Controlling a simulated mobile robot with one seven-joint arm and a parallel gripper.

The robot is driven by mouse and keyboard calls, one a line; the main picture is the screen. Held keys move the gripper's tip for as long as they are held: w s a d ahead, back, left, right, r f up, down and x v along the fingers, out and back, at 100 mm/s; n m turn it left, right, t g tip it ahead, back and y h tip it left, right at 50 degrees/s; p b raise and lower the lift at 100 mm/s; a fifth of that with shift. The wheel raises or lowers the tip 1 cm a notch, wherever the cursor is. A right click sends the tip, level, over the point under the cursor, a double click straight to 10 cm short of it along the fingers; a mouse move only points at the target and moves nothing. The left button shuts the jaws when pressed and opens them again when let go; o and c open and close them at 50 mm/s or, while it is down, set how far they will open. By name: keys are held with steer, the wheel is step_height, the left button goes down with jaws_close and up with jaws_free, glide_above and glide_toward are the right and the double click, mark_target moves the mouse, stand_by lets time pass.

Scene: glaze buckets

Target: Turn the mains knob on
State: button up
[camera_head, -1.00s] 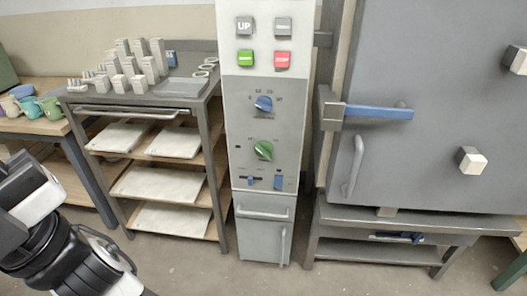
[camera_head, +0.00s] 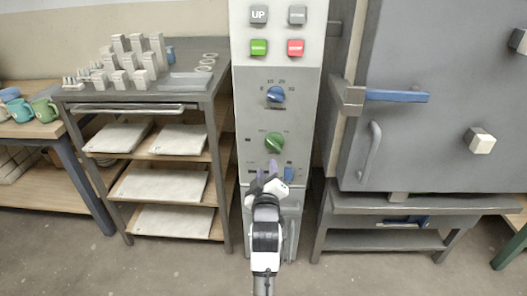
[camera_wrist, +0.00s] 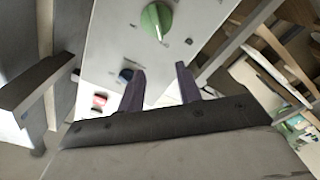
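The grey control panel (camera_head: 300,130) has a green knob (camera_head: 275,142) at mid height and a blue knob (camera_head: 275,94) above it. Their labels are too small to read. My gripper (camera_head: 268,170) is just below the green knob in the head view and hides part of the lower panel. In the wrist view my gripper (camera_wrist: 160,82) shows two dark fingers with a clear gap and nothing between them. The green knob (camera_wrist: 156,20) appears beyond the fingertips there, with a white pointer line, apart from them.
Above the knobs are grey, green and red buttons (camera_head: 296,47). A blue switch (camera_head: 289,174) is right of my gripper. A shelf rack (camera_head: 218,130) stands left, and a grey kiln with a blue handle (camera_head: 397,96) stands right. The floor in front is clear.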

steer(key=d+f, duration=0.1)
steer(key=p, duration=0.1)
glide_toward(273, 145)
steer(key=shift+h, duration=0.3)
steer(key=w, duration=0.8)
steer(key=shift+w+a+r, duration=0.1)
steer(key=shift+a+r, duration=0.1)
steer(key=shift+r, duration=0.05)
jaws_close()
